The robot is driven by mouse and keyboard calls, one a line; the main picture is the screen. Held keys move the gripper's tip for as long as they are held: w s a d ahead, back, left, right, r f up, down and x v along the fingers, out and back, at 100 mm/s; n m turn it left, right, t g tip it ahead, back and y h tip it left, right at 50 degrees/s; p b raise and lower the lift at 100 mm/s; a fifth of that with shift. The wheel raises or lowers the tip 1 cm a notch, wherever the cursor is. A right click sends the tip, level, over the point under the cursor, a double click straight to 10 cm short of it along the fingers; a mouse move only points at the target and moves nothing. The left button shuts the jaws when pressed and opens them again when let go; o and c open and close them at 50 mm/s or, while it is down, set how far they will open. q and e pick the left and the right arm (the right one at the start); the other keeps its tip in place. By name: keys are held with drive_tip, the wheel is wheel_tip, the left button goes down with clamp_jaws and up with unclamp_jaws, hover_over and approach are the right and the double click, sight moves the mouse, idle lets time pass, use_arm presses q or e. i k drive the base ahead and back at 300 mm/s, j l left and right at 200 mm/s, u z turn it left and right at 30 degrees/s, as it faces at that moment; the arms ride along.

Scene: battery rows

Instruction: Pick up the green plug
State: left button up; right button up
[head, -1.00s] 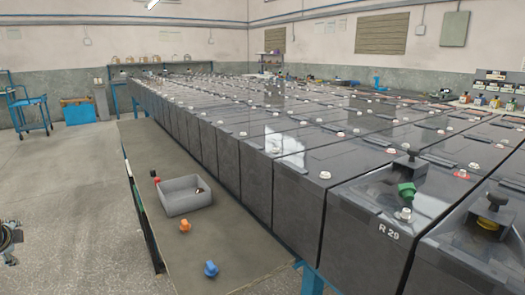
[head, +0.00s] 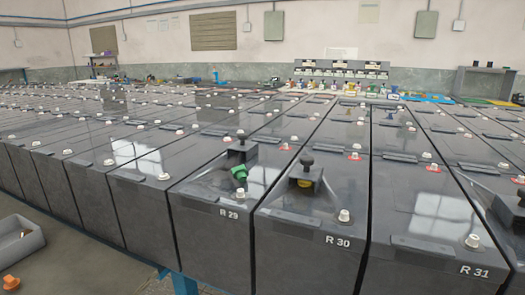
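The green plug (head: 239,173) is on top of the battery marked R 29 (head: 215,192), in the middle of the head view. It sits tilted, beside a black block with a knob (head: 241,150) and behind a white cap.
Battery R 30 (head: 318,222) carries a black knobbed block (head: 306,176) with yellow under it. R 31 (head: 440,240) is to its right. A grey bin (head: 22,240) and an orange plug (head: 11,282) are at the lower left. Battery rows fill the middle; a bottle shelf stands behind.

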sight(240, 173)
drive_tip(key=j+z, duration=0.25)
drive_tip(key=z, duration=0.15)
drive_tip(key=k+j+z, duration=0.15)
drive_tip(key=z, duration=0.2)
drive_tip(key=k+j+z, duration=0.1)
drive_tip(key=j+z, duration=0.3)
drive_tip(key=k+j+z, duration=0.1)
drive_tip(key=z, duration=0.3)
